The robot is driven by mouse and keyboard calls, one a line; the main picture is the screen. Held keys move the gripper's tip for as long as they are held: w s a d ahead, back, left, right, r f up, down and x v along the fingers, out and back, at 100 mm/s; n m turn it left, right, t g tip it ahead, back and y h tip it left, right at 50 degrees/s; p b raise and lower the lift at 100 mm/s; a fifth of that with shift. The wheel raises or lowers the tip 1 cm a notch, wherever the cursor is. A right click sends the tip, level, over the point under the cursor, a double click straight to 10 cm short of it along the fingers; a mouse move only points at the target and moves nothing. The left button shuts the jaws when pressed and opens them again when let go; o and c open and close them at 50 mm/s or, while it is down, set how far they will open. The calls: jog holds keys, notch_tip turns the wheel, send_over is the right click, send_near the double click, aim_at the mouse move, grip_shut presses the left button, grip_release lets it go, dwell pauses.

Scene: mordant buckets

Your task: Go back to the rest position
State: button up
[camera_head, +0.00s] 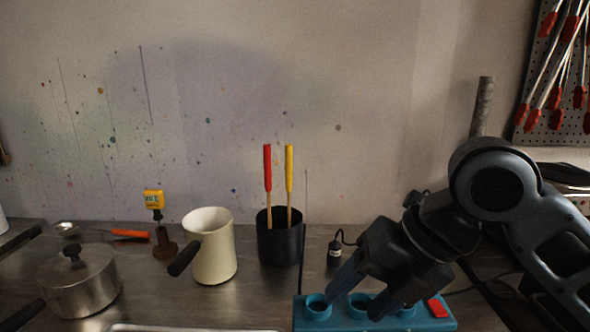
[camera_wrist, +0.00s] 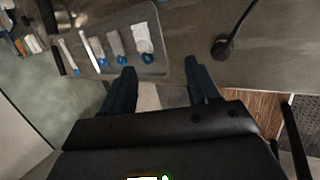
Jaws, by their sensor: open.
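My gripper (camera_head: 352,306) is at the lower right in the head view, its two blue fingers spread apart with nothing between them. It appears in front of or above a teal block (camera_head: 342,323) with round sockets and a red switch; I cannot tell whether it touches the block. In the wrist view my gripper (camera_wrist: 162,70) is also open and empty, fingers pointing toward the counter edge.
A cream pitcher (camera_head: 213,250), a black cup (camera_head: 279,243) with red and yellow sticks, and a lidded metal pot (camera_head: 80,285) stand on the counter. A black plug (camera_head: 335,252) is near the arm. A grey tray (camera_wrist: 160,45) holds several blue-ended items.

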jog(key=a+r+m+t+y, duration=0.3)
jog(key=a+m+t+y, duration=0.4)
jog(key=a+m, duration=0.45)
jog(key=s+d+f+m+t+h, duration=0.75)
jog(key=s+d+f+m, duration=0.65)
jog(key=m, duration=0.7)
jog(key=s+d+m+g+h, duration=0.1)
jog(key=s+d, duration=0.4)
jog(key=s, duration=0.5)
jog(key=s+d+m+g+h, duration=0.1)
jog(key=s+d+h, duration=0.3)
jog(key=s, duration=0.7)
jog(key=shift+d+f, duration=0.25)
jog(key=shift+d, duration=0.45)
jog(key=shift+m, duration=0.25)
